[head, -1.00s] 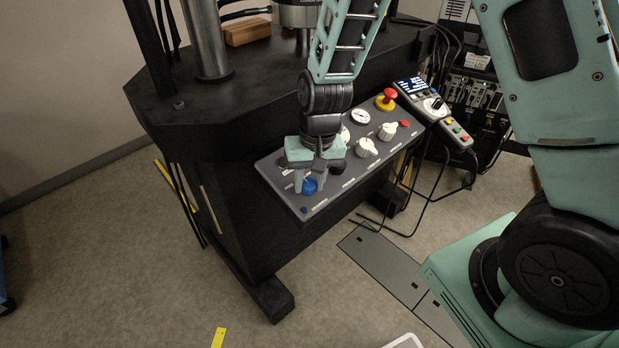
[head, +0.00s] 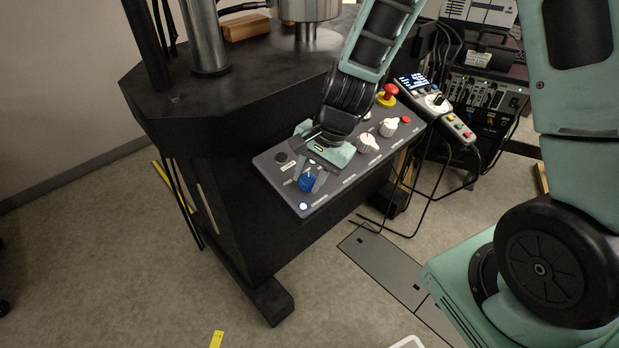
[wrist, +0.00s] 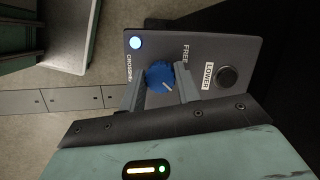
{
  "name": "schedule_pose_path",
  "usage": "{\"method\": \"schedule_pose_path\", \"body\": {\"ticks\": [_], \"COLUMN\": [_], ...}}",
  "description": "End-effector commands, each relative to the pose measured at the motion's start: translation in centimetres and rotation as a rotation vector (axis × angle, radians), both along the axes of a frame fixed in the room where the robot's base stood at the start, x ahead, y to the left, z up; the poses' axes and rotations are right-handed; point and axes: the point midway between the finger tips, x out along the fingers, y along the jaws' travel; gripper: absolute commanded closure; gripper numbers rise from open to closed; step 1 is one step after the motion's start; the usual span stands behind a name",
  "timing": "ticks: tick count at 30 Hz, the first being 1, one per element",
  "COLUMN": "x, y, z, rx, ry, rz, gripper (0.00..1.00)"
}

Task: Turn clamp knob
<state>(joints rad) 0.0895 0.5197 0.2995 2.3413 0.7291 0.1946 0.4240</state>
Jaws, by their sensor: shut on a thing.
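The blue knob (head: 309,182) with a white pointer line sits near the front left end of the grey control panel (head: 345,183). In the wrist view the knob (wrist: 160,76) is between my two grey fingers, and its pointer line runs toward the lower right. My gripper (wrist: 158,86) is shut on the knob; in the head view my gripper (head: 312,180) reaches it from above, tilted. The word FREE (wrist: 186,54) is printed beside the knob. A small lamp (head: 304,206) at the panel corner glows white, and this lamp (wrist: 136,43) also shows in the wrist view.
A black button (wrist: 228,75) marked LOWER is close to my right finger. White knobs (head: 367,145) and a red emergency button (head: 388,94) are farther along the panel. A handheld control box (head: 437,105) with cables hangs beyond. The black machine frame (head: 215,170) stands behind.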

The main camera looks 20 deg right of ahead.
Motion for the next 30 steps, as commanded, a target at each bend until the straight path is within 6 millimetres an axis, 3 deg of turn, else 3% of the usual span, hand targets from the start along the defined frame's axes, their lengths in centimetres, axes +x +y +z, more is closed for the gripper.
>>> {"method": "schedule_pose_path", "body": {"ticks": [21,22,24,30], "x": [0.17,0.17,0.14,0.06], "y": [-0.16,-0.16,-0.15,-0.08], "z": [0.04,0.04,0.03,0.01], "rx": [0.014,0.014,0.015,0.016], "ry": [0.001,0.001,0.002,0.004], "rz": [-0.073,-0.073,-0.071,-0.070], "gripper": [0.91,0.60,0.46,0.46]}}
